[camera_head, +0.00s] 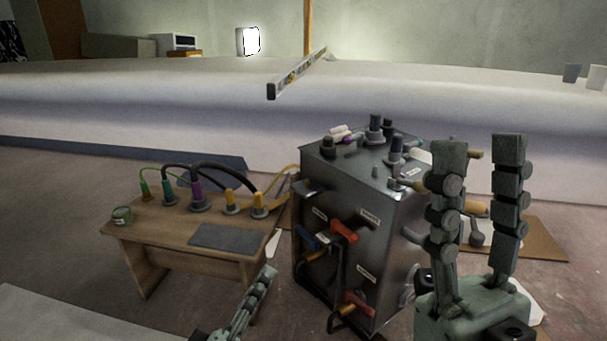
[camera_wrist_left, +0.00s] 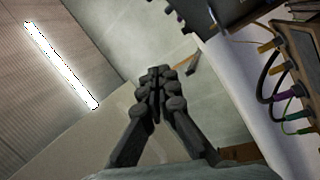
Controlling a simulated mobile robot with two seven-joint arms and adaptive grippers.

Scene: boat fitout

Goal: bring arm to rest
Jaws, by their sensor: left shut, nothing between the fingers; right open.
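My left gripper (camera_head: 262,285) is low in the head view, in front of the wooden bench and left of the metal cabinet's lower part. Its fingers are together and hold nothing. In the left wrist view the same gripper (camera_wrist_left: 157,75) points up with its fingertips meeting, the ceiling and wall behind it. My right gripper (camera_head: 480,150) stands upright at the right of the head view, its two fingers wide apart and empty. It covers part of the cabinet's right side.
A dark metal cabinet (camera_head: 325,190) with handles and fittings stands in the middle. A wooden bench (camera_head: 135,232) with plugs, cables and a grey mat (camera_head: 228,237) is to its left. A long white hull (camera_head: 120,95) runs behind, with a spirit level (camera_head: 297,74) on top.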

